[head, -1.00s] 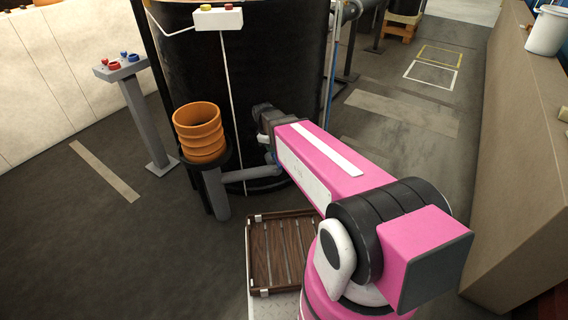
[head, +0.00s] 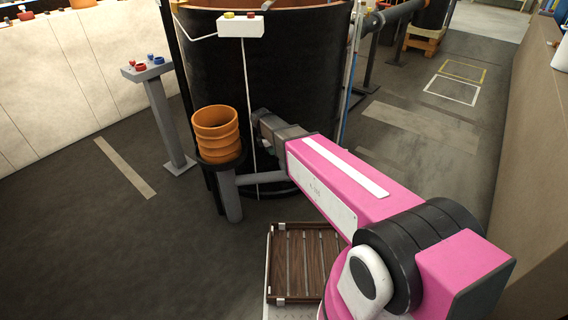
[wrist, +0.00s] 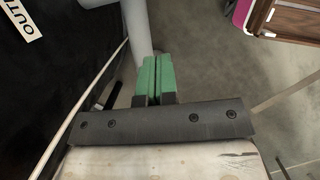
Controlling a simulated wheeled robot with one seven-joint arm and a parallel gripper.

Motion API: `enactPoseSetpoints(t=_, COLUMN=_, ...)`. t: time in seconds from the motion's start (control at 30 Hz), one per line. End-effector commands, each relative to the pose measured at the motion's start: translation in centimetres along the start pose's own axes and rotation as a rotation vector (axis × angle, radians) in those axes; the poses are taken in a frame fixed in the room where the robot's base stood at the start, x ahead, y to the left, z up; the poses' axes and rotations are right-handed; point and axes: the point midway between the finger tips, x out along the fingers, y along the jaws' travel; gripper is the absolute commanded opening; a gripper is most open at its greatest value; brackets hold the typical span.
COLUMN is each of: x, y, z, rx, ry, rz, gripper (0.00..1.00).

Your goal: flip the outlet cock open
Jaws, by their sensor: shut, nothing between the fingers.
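In the wrist view, the grey pipe (wrist: 135,30) passes behind my gripper (wrist: 152,62), whose green fingers are closed together and empty. A white label with partly visible letters "OUT" (wrist: 22,20) is on the tank. A small dark piece (wrist: 113,96) shows left of the fingers; I cannot tell whether it is the cock's handle.
A grey pedestal (head: 170,120) with red and blue knobs stands at left. A white button box (head: 240,26) hangs on the tank. A tan wall (head: 530,150) bounds the right. The floor at left is largely clear.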

Motion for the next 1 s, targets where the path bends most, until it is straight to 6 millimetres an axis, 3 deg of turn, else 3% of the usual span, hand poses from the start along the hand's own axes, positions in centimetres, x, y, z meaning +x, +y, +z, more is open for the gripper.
enactPoseSetpoints(t=0.17, x=1.8, y=0.0, z=0.0, rx=0.001, ry=0.0, rz=-0.002, gripper=0.0)
enactPoseSetpoints(t=0.63, x=10.1, y=0.1, z=0.0, rx=0.002, ry=0.0, rz=-0.002, gripper=0.0)
enactPoseSetpoints(t=0.8, x=11.2, y=0.0, z=2.1, rx=0.004, ry=0.001, rz=-0.001, gripper=0.0)
enactPoseSetpoints(t=1.0, x=11.9, y=0.0, z=3.3, rx=0.003, ry=0.001, rz=0.0, gripper=0.0)
